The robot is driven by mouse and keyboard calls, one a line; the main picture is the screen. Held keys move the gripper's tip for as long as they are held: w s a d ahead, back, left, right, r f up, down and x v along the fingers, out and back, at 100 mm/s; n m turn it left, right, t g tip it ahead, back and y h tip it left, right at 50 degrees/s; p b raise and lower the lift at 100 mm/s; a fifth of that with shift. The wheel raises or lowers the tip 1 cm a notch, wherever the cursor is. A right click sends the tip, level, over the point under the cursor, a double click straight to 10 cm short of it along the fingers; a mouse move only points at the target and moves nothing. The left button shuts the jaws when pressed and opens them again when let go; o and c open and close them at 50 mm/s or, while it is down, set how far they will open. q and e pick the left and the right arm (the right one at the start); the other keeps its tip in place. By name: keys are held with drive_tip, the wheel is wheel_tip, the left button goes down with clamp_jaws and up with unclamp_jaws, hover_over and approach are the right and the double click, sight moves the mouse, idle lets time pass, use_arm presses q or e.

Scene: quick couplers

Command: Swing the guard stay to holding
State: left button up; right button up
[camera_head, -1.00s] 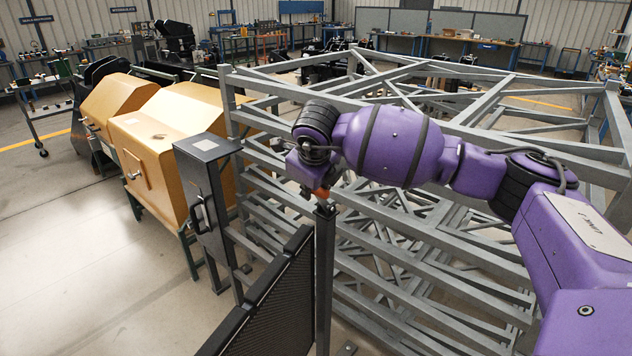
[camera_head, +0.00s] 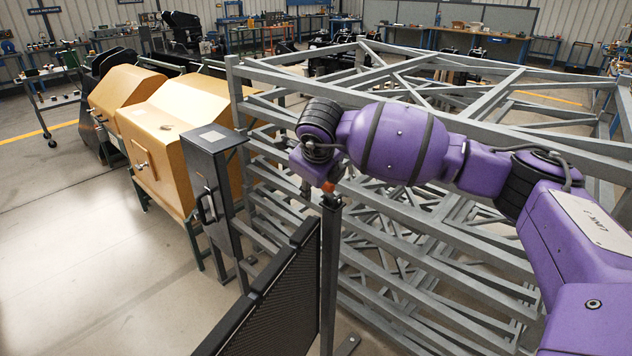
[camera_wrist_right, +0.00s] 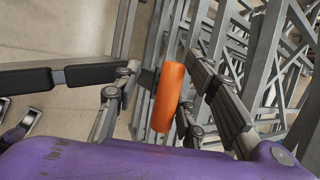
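The right gripper (camera_wrist_right: 160,100) has its fingers on either side of an upright orange cylinder, seemingly a grip, (camera_wrist_right: 168,97) in the right wrist view. Whether the fingers press on it or stand clear is not plain. In the head view my right arm reaches in from the right, and its wrist hides the fingers. There a bit of orange (camera_head: 329,187) shows just under the wrist, at the top of a grey post (camera_head: 330,270). I cannot tell for sure which part is the guard stay. My left gripper is out of view.
A dark mesh guard panel (camera_head: 275,305) runs from the post toward the lower left. A dark cabinet with a handle (camera_head: 212,180) and yellow housings (camera_head: 165,140) stand left. A grey steel frame (camera_head: 450,255) fills the right, below my arm. Floor at lower left is clear.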

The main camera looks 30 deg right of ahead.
drive_tip(key=shift+w+d+r, duration=0.1)
drive_tip(key=shift+d+r, duration=0.05)
drive_tip(key=shift+r, duration=0.45)
drive_tip(key=v, duration=1.1)
drive_tip(key=shift+s, duration=0.2)
